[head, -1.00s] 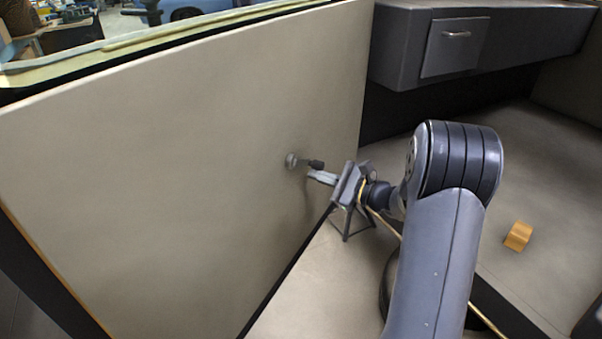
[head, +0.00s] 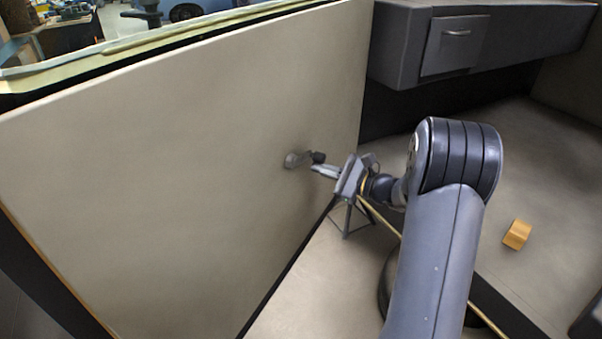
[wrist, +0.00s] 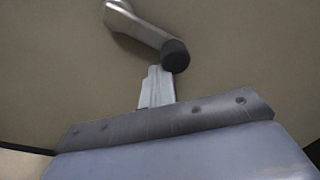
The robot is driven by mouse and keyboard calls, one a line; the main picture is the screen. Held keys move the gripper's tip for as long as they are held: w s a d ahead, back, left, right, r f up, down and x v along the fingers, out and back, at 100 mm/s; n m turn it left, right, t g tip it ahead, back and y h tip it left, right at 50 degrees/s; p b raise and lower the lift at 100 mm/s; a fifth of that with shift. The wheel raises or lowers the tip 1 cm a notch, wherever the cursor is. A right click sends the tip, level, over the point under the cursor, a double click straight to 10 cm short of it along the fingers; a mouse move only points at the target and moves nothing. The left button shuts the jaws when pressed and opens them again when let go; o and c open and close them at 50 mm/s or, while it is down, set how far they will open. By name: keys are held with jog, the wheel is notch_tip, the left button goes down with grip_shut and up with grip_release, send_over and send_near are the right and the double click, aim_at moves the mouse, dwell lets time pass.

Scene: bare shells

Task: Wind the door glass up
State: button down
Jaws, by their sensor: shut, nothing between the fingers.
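The door panel (head: 200,150) is a large beige sheet at the left. Its window crank (head: 297,159) is a short grey lever with a dark knob (head: 318,157) at its right end. In the wrist view the metal crank arm (wrist: 140,27) slants down to the black knob (wrist: 174,55). My gripper (head: 315,169) is shut and empty, its tips just below the knob. In the wrist view the fingers (wrist: 157,72) come right up to the knob's lower left; I cannot tell whether they touch. The door glass (head: 110,42) shows as a low pale green strip along the door's top.
A grey dashboard with a handled compartment (head: 455,45) is at the upper right. An orange block (head: 517,235) lies on the floor at the right. The floor between the door and my arm is mostly clear.

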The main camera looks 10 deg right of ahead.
aim_at(324, 155)
jog(key=shift+w+d+r+p, duration=0.15)
jog(key=shift+r+p, duration=0.2)
jog(key=shift+r, duration=0.5)
jog(key=shift+w+d+r+p, duration=0.15)
jog(key=shift+w+r+p, duration=0.15)
jog(key=shift+r+p, duration=0.35)
jog(key=shift+r, duration=0.2)
jog(key=shift+r, duration=0.4)
jog(key=shift+r+p, duration=0.35)
jog(key=shift+r, duration=0.1)
